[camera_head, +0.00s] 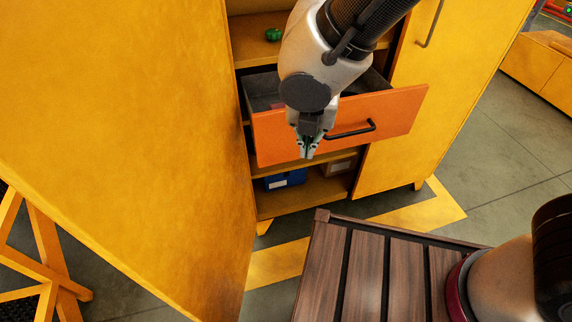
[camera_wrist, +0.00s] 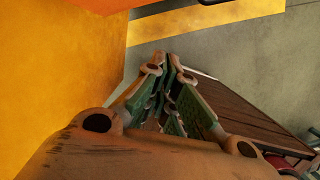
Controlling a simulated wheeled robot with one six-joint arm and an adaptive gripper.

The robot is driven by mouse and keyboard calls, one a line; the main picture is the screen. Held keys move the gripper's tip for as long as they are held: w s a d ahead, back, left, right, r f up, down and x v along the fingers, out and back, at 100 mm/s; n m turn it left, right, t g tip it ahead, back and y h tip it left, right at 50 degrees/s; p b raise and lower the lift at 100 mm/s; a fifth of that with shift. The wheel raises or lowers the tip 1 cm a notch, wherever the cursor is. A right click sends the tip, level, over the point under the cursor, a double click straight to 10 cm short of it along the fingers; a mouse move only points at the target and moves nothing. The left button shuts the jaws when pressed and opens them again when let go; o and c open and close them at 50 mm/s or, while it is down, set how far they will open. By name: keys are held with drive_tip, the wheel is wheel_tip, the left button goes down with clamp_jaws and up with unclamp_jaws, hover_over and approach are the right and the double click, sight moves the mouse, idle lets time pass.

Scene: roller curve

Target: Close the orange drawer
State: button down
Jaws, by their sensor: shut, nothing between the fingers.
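The orange drawer (camera_head: 390,115) sticks out of the yellow cabinet in the head view, with its grey inside showing behind the front panel. Its black bar handle (camera_head: 351,131) is on the front. My gripper (camera_head: 308,152) is shut and empty and points down in front of the drawer front, left of the handle. I cannot tell whether it touches the panel. The wrist view shows the closed fingers (camera_wrist: 172,75) and an orange strip (camera_wrist: 100,5) at the top edge, likely part of the drawer.
A large open yellow door (camera_head: 120,120) stands left of the drawer, and another yellow door (camera_head: 440,80) is on the right. A green object (camera_head: 273,34) sits on the upper shelf. A blue box (camera_head: 285,179) is on the lower shelf. A brown slatted surface (camera_head: 370,270) is in front.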

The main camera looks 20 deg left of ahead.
sight(287, 149)
drive_tip(key=shift+w+a+f+n+y, duration=0.15)
drive_tip(key=shift+w+a+f+n, duration=0.8)
drive_tip(key=shift+f, duration=0.55)
drive_tip(key=shift+w+a+f+n+y, duration=0.2)
drive_tip(key=shift+w+a+f+n, duration=0.7)
drive_tip(key=shift+f, duration=0.6)
drive_tip(key=shift+w+a+f+n+y, duration=0.15)
drive_tip(key=shift+w+a+f+n, duration=0.65)
drive_tip(key=shift+a+f+n, duration=0.5)
drive_tip(key=shift+d+f, duration=0.2)
drive_tip(key=shift+d, duration=0.05)
